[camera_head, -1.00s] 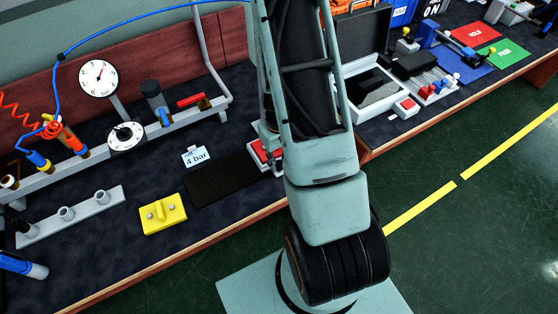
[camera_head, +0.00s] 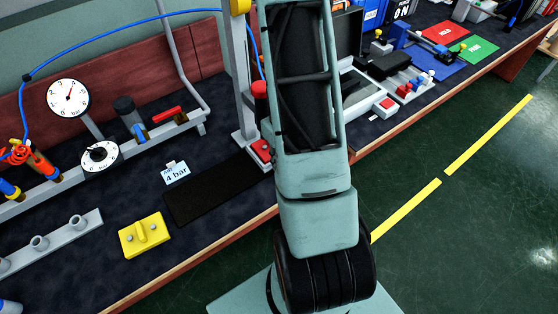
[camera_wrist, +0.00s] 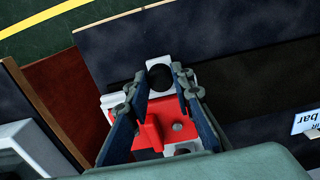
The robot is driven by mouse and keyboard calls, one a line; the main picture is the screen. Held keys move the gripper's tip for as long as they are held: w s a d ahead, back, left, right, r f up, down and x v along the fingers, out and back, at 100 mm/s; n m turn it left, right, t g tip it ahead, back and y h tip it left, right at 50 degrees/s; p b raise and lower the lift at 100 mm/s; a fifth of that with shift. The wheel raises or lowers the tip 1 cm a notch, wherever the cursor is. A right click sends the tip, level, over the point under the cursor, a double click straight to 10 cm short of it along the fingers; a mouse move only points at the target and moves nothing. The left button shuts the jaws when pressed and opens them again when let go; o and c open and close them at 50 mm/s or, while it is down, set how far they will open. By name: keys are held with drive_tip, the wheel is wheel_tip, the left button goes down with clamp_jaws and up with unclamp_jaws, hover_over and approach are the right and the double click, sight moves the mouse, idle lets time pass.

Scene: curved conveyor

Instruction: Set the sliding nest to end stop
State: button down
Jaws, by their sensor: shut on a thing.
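The sliding nest (camera_wrist: 180,115) is a red block with an upright red fin and a small round metal stud, seen in the wrist view on a white base. My gripper (camera_wrist: 163,92) reaches over it, with one finger at each side and the jaws shut on the nest. A dark round spot (camera_wrist: 160,77) shows on the base between the fingertips. In the head view, part of the red nest (camera_head: 262,149) shows at the foot of a grey column, left of my arm. My gripper is hidden behind the arm there. I cannot make out the end stop.
A grey column (camera_head: 240,80) with a red cylinder (camera_head: 260,98) stands by the nest. A black mat (camera_head: 215,190), a "4 bar" card (camera_head: 175,173) and a yellow block (camera_head: 145,235) lie to its left. A red-topped box (camera_head: 386,105) stands right of my arm.

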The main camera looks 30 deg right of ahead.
drive_tip(key=c, duration=1.7)
unclamp_jaws()
drive_tip(key=shift+d, duration=0.35)
drive_tip(key=shift+a, duration=0.1)
drive_tip(key=shift+r, duration=0.1)
wheel_tip(320, 180, up, 12)
drive_tip(key=shift+f, duration=0.1)
